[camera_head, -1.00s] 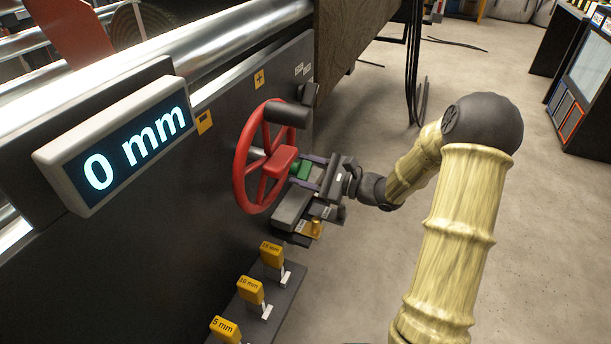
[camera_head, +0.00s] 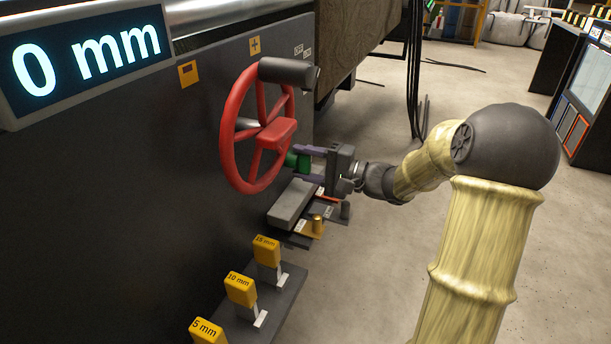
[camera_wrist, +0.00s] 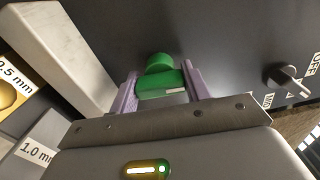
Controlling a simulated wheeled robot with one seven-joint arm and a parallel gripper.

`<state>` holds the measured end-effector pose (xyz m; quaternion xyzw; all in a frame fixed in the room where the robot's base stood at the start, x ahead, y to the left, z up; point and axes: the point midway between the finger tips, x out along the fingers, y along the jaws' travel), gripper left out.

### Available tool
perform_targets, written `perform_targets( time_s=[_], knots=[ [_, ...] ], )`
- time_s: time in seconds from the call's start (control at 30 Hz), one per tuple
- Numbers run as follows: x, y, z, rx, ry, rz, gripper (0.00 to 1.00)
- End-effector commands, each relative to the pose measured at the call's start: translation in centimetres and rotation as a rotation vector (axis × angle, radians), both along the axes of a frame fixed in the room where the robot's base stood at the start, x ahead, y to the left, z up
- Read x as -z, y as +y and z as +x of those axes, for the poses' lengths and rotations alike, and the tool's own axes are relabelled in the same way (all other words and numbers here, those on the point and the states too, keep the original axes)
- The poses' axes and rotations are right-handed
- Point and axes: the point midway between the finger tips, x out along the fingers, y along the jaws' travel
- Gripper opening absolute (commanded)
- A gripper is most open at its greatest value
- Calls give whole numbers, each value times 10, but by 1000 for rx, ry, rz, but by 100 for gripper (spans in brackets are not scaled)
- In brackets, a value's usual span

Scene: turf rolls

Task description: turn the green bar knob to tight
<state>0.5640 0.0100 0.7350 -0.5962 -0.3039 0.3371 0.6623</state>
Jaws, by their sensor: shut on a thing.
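The green bar knob (camera_head: 298,161) sits on the dark machine panel, just right of and partly behind the red handwheel (camera_head: 236,128) in the head view. In the wrist view the green bar knob (camera_wrist: 161,84) lies between the two purple fingers of my gripper (camera_wrist: 160,92). The fingers close on its bar from both sides. A white mark shows on the bar's right part. In the head view my gripper (camera_head: 308,164) reaches the knob from the right. I cannot read any tight label near the knob.
A display (camera_head: 85,55) reads 0 mm. Yellow blocks (camera_head: 240,288) marked 5, 10 and 15 mm stand on a dark shelf below. A grey block (camera_head: 292,203) lies under my gripper. In the wrist view a small black knob (camera_wrist: 284,77) is to the right. Open floor lies right of the machine.

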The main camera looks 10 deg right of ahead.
Motion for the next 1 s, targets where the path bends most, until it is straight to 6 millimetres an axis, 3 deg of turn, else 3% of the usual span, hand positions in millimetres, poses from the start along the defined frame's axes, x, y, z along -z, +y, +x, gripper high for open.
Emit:
perform_targets(
  time_s=[0.03,0.73,0.77,0.83,0.87,1.0],
  knots=[
    [7,-1,-1,1,-18,-18,24],
    [3,-1,-1,-1,-93,-75,24],
    [3,-1,-1,-1,-93,-75,51],
    [3,-1,-1,0,-93,-74,65],
    [2,-1,-1,0,-93,-74,69],
    [2,0,0,0,-94,-72,69]
  ],
)
